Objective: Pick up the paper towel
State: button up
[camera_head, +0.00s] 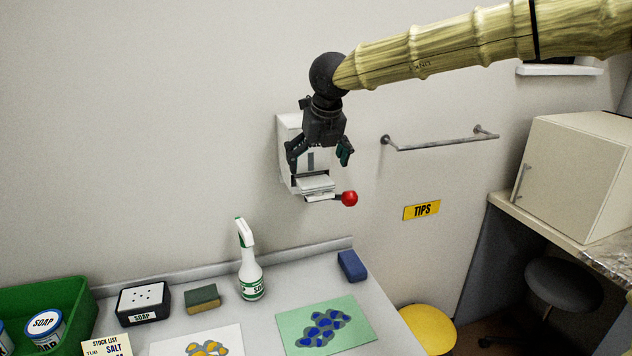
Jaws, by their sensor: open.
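A white paper towel dispenser (289,135) is fixed to the wall in the head camera view. What looks like the paper towel (316,185) is a flat white stack at the dispenser's lower opening. A lever with a red ball (349,199) sticks out at the dispenser's lower right. My gripper (319,162) hangs from above, in front of the dispenser, with its fingers spread apart and nothing between them. It hides part of the dispenser's front. The fingertips appear above the towel in the picture; I cannot tell the gap in depth.
A counter (290,285) below carries a spray bottle (250,262), a blue sponge (351,266), a green-yellow sponge (202,299), a soap box (143,304) and a green bin (75,300). A metal rail (440,145) is on the wall to the right. A yellow stool (430,325) stands beside the counter.

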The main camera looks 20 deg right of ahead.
aim_at(316, 180)
jog(key=shift+f, duration=0.3)
jog(key=shift+p+x, duration=0.85)
jog(key=shift+x, duration=1.55)
jog(key=shift+s+d, duration=0.15)
jog(key=c, duration=0.9)
